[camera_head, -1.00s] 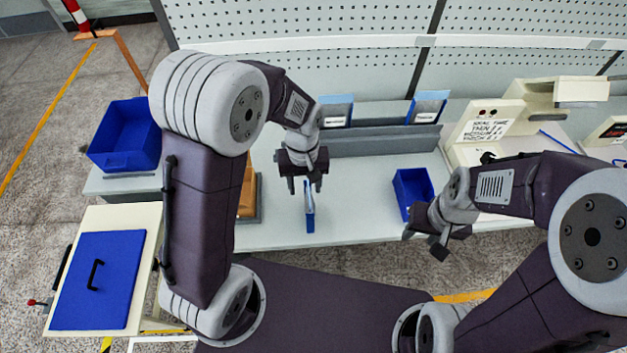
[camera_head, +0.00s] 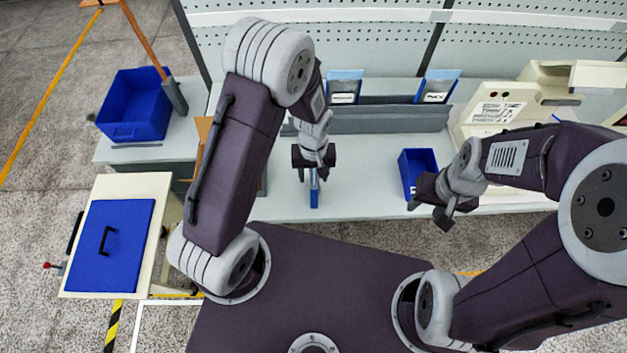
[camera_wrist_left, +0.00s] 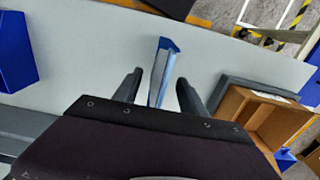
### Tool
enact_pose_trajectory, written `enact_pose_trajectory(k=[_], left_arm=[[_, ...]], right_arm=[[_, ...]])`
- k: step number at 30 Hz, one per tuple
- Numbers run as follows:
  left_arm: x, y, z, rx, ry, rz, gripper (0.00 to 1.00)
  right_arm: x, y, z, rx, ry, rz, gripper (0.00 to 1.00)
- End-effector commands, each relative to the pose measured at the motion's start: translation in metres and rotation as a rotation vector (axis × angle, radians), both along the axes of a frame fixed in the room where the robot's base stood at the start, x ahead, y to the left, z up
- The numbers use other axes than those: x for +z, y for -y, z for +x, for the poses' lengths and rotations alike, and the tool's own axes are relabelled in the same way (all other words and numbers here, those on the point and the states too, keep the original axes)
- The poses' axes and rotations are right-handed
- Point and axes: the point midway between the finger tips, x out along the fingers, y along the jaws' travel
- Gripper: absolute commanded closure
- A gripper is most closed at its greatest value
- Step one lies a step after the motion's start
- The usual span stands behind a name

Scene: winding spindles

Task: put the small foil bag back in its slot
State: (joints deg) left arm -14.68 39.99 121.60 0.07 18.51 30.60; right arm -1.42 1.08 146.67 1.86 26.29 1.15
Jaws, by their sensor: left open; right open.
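The small foil bag (camera_head: 313,193), blue and silver, stands on edge on the grey table near its front edge. In the left wrist view the bag (camera_wrist_left: 163,68) shows narrow side on, between the two fingers. My left gripper (camera_head: 314,172) is open above the bag and hides its back part in the head view; the left wrist view shows its fingers (camera_wrist_left: 160,78) apart, with gaps to the bag on both sides. The grey rack (camera_head: 385,121) at the back holds two blue bags, left (camera_head: 345,88) and right (camera_head: 437,88), with room between them. My right gripper (camera_head: 443,212) is open and empty.
A small blue bin (camera_head: 419,166) stands right of the bag, near my right gripper. A wooden box (camera_wrist_left: 258,112) lies beside the bag in the left wrist view. A cream machine (camera_head: 515,110) stands at the right, a large blue bin (camera_head: 136,106) at the left.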

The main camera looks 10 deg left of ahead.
Motion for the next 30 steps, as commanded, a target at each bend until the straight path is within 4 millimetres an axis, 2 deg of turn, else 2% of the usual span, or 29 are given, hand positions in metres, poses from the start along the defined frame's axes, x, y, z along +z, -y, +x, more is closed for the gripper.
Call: enact_pose_trajectory(k=[6,7,9,12,30], left_arm=[[-0.0026,0.0,0.0008,0.001,0.002,-0.001,0.51],[-0.0025,0.0,0.0008,0.001,0.002,0.0,0.56],[-0.0025,0.0,0.0008,0.001,0.002,0.0,0.76],[-0.0024,0.0,0.0007,0.001,0.002,0.0,1.0],[-0.0021,-0.0001,0.0007,0.001,0.002,0.0,1.0]], right_arm=[[-0.0001,0.0,-0.0001,0.0,0.0,0.0,0.55],[-0.0002,0.0,-0.0001,0.0,0.0,0.0,0.55],[-0.0002,0.0,-0.0001,0.0,0.0,0.0,0.55],[-0.0002,0.0,-0.0001,0.0,0.0,0.0,0.55],[-0.0001,0.0,-0.0001,0.0,0.0,0.0,0.55]])
